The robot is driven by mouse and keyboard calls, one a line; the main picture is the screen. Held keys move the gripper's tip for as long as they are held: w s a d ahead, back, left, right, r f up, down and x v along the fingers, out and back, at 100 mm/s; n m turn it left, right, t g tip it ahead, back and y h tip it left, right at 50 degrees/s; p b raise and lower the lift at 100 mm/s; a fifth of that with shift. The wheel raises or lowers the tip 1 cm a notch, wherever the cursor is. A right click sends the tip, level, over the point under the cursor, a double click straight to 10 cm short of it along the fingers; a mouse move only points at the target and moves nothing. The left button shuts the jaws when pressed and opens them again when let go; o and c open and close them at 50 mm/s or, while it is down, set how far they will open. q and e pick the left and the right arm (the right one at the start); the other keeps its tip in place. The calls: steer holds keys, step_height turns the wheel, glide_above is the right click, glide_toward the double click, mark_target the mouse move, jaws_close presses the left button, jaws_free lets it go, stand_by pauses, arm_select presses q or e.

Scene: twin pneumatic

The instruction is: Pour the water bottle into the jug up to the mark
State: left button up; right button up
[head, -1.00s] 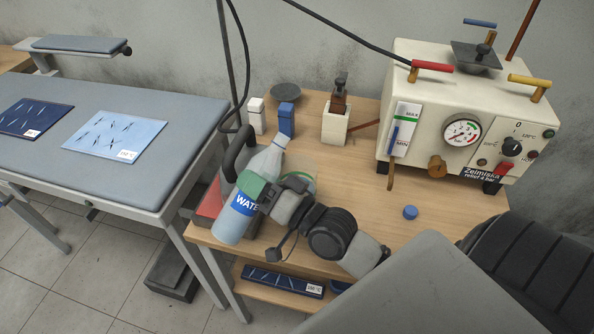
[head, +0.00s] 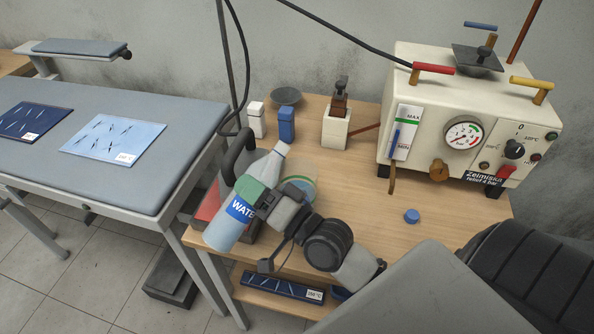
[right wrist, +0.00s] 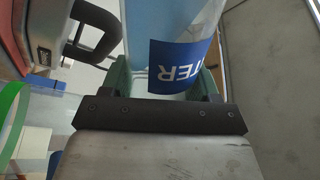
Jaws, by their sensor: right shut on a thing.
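The water bottle (head: 238,211) is clear with a blue label and pale blue water in it. My right gripper (head: 250,198) is shut around its middle and holds it tilted, with its neck leaning up and to the right. In the right wrist view the bottle (right wrist: 175,30) sits between the green finger pads of the gripper (right wrist: 165,78). The jug (head: 301,175) is a clear round vessel on the wooden table, just right of the bottle neck and partly hidden by the bottle and my gripper. Its mark cannot be made out. My left gripper is not in view.
A blue cap (head: 411,216) lies on the wooden table (head: 360,195). An iron with a black handle (head: 235,152) stands close behind the bottle. The cream steam machine (head: 455,115) stands at the back right. A grey ironing board (head: 120,130) is at the left.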

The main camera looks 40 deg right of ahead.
steer(key=shift+a+f+m+b, duration=0.2)
steer(key=shift+f+m+b, duration=0.35)
steer(key=shift+m+b, duration=0.15)
stand_by(1.0)
steer(key=shift+s+a+m+t+h+b, duration=0.15)
steer(key=shift+m+h, duration=0.1)
steer(key=shift+m, duration=0.3)
steer(key=shift+w+a+m+t+h+b, duration=0.15)
steer(key=shift+m+h, duration=0.1)
steer(key=shift+m, duration=0.3)
stand_by(1.4)
